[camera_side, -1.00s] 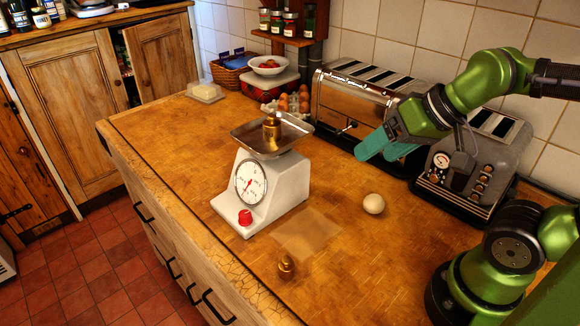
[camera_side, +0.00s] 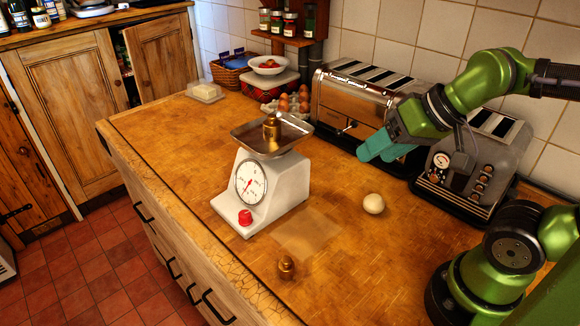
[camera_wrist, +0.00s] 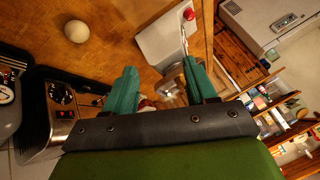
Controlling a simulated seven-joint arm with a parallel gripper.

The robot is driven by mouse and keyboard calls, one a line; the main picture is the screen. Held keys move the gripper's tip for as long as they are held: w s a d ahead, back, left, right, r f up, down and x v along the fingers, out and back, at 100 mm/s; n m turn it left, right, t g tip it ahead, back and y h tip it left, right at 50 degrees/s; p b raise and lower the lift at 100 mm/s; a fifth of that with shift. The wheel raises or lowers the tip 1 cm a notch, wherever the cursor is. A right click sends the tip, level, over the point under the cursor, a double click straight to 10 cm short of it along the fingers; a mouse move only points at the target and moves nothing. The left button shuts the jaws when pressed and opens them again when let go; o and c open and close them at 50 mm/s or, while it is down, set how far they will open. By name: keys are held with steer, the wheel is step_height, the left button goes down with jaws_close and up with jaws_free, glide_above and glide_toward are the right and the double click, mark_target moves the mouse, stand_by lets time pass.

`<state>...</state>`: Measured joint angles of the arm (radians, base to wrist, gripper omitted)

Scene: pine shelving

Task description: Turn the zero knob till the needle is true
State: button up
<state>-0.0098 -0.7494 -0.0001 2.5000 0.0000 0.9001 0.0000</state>
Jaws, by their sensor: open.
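A white kitchen scale (camera_side: 270,184) stands upright on the wooden counter, with a metal pan (camera_side: 246,134) on top. A brass weight (camera_side: 271,131) sits in the pan. The round dial (camera_side: 250,184) faces front; its red needle appears to slant to the lower left, but the exact reading is too small to tell. The red zero knob (camera_side: 245,217) is low on the front, below the dial. It also shows at the top of the wrist view (camera_wrist: 189,14). My gripper (camera_side: 368,155) is open and empty, above and right of the scale, apart from it.
A pale egg-like ball (camera_side: 373,204) and a small brass weight (camera_side: 286,267) lie on the counter right of and in front of the scale. A toaster (camera_side: 350,108) and a second chrome appliance (camera_side: 480,165) stand behind by the wall.

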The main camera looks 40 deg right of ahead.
mark_target(245, 214)
steer(key=a+f, duration=0.1)
steer(key=w+a+n+g+y, duration=0.1)
steer(key=shift+a+f, duration=0.4)
steer(key=shift+c, duration=1)
steer(key=w+a+f+m+g+h, duration=0.2)
steer(key=w+a+m+h, duration=0.15)
steer(key=w+a, duration=0.5)
steer(key=w+a+f+m+g+h, duration=0.25)
steer(key=w+a+m, duration=0.25)
steer(key=w+a, duration=0.4)
steer(key=shift+t+h, duration=0.4)
steer(key=shift+t, duration=0.05)
steer(key=x, duration=1.6)
steer(key=shift+w+d+f, duration=0.15)
steer(key=shift+w+d, duration=0.25)
steer(key=shift+d, duration=0.05)
steer(key=shift+c, duration=0.2)
steer(key=c, duration=0.7)
